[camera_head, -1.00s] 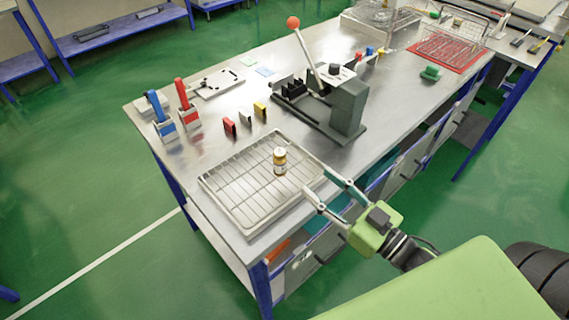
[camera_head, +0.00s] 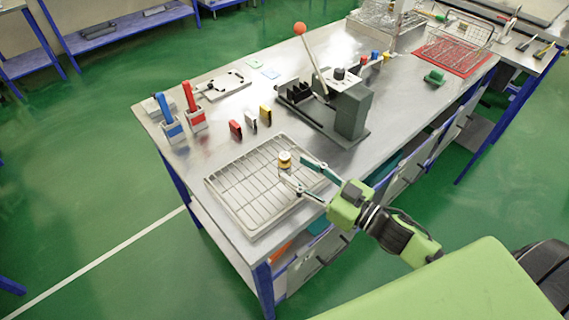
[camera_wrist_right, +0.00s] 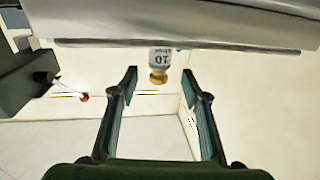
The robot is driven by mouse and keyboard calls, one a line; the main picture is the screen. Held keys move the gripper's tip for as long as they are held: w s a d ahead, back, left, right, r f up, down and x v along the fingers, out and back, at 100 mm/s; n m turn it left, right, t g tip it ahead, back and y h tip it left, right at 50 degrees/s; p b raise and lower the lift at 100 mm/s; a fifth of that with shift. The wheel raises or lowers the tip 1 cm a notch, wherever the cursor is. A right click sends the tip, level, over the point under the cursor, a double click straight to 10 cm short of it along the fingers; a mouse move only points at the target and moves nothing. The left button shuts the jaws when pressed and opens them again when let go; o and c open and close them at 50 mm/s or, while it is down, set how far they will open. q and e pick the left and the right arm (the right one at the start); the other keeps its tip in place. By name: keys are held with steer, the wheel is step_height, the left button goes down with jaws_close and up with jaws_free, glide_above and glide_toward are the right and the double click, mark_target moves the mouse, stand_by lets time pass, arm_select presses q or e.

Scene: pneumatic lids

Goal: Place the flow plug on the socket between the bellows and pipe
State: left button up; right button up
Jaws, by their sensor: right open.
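I cannot make out a part that is clearly the flow plug, nor a socket, bellows or pipe. A small gold-topped bottle with a white label (camera_head: 284,161) stands upright on the wire tray (camera_head: 228,212) at the bench's near edge. It also shows in the wrist view (camera_wrist_right: 159,58), centred ahead of the fingers. My right gripper (camera_head: 293,169) is open and empty, its fingertips close to the bottle at its right side. In the wrist view the fingers (camera_wrist_right: 159,84) are spread with a gap on either side of the bottle. My left gripper is not in view.
A grey lever press with an orange knob (camera_head: 350,110) stands behind the tray. Blue (camera_head: 172,128) and red (camera_head: 195,117) handled tools stand at the left, with small coloured blocks (camera_head: 236,130) beside them. A red mat (camera_head: 455,58) lies at the far right.

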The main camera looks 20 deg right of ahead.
mark_target(288, 163)
steer(key=x, duration=0.1)
steer(key=p+x, duration=0.1)
steer(key=x, duration=0.1)
steer(key=p+x, duration=0.1)
steer(key=shift+w+r, duration=0.3)
steer(key=shift+r, duration=0.05)
steer(key=shift+w+a+f, duration=0.15)
steer(key=shift+w+a, duration=0.15)
jaws_close()
